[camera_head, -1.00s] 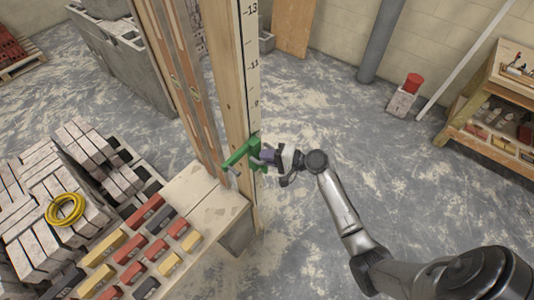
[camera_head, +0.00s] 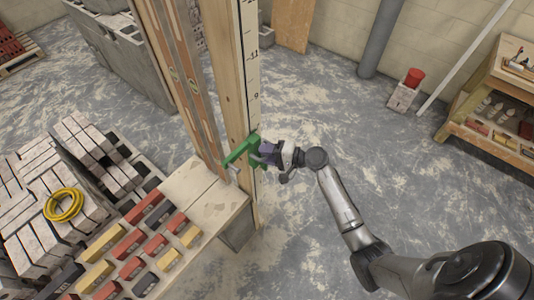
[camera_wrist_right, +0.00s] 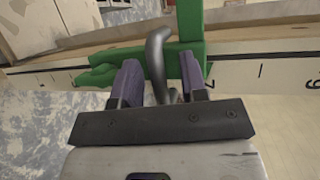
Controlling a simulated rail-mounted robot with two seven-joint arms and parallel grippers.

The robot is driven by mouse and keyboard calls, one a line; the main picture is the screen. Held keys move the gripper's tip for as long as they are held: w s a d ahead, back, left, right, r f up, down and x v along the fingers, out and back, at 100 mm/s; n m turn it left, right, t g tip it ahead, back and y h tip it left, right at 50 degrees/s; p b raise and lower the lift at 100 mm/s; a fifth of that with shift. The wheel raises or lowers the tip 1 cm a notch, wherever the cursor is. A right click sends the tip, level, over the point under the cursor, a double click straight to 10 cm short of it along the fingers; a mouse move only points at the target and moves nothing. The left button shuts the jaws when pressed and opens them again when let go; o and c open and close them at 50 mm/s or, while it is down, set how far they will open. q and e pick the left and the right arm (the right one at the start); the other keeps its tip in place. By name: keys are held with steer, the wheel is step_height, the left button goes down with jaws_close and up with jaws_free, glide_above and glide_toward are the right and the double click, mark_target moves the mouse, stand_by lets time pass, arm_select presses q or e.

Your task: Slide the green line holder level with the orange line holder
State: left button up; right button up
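The green line holder (camera_head: 240,153) sits on the upright wooden post (camera_head: 233,80), across its numbered white scale, below the 9 mark. My right gripper (camera_head: 270,153) is at its right side. In the right wrist view the green line holder (camera_wrist_right: 190,45) lies just beyond my right gripper (camera_wrist_right: 160,78). The two purple fingers stand apart with a dark curved lever (camera_wrist_right: 158,50) between them; gaps show on both sides of the lever. I see no orange line holder in either view. My left gripper is not in view.
A stand with red, yellow and dark bricks (camera_head: 155,240) is left of the post's foot. Pale blocks with a yellow coil (camera_head: 63,204) lie further left. A wooden shelf (camera_head: 490,120) stands at the right.

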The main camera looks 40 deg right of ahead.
steer(key=b+v, duration=0.1)
steer(key=v, duration=1.3)
steer(key=shift+f+b, duration=0.2)
steer(key=shift+b, duration=0.15)
steer(key=shift+w, duration=0.1)
